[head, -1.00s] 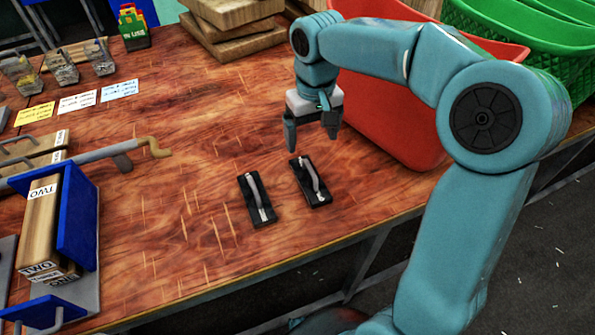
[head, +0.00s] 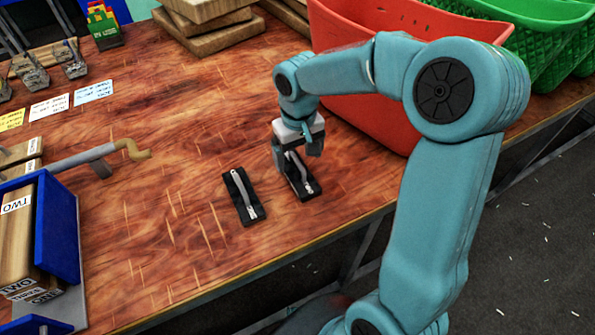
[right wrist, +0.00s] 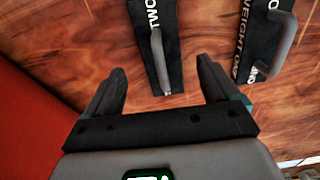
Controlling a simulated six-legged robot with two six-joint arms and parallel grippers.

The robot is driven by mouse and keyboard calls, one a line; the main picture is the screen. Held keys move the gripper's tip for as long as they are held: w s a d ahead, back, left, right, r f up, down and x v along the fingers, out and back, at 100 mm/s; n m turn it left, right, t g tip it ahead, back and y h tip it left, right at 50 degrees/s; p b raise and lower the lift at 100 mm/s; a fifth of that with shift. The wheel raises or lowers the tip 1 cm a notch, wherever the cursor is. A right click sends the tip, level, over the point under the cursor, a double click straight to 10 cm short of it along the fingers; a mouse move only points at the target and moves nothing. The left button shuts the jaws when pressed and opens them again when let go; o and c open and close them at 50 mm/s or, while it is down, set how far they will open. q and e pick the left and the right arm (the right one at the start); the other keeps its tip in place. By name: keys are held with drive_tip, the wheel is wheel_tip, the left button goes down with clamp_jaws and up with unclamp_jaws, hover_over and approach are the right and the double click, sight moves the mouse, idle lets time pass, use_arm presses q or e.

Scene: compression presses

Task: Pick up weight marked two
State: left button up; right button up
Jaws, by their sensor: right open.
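The weight marked two (head: 305,188) is a black block with a grey handle, lying on the wooden table; in the right wrist view its label TWO shows on the black block (right wrist: 172,48). My right gripper (head: 297,160) is open just above it and hides part of it in the head view. In the right wrist view the weight lies ahead, between the two fingers of the right gripper (right wrist: 160,72), which hold nothing. A second weight, marked one (head: 236,190), lies to the left; it also shows in the right wrist view (right wrist: 247,50). My left gripper is not in view.
A red bin (head: 380,122) stands close behind the right gripper, with green baskets (head: 555,50) beyond. A press with blue plates (head: 60,230) and wooden blocks stands at the left. Wooden boards (head: 205,30) lie at the back. The table between is clear.

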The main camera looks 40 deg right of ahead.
sight(297, 159)
wheel_tip(297, 159, down, 5)
drive_tip(key=shift+w, duration=0.15)
drive_tip(key=shift+c, duration=0.3)
clamp_jaws()
drive_tip(key=shift+w+r, duration=0.1)
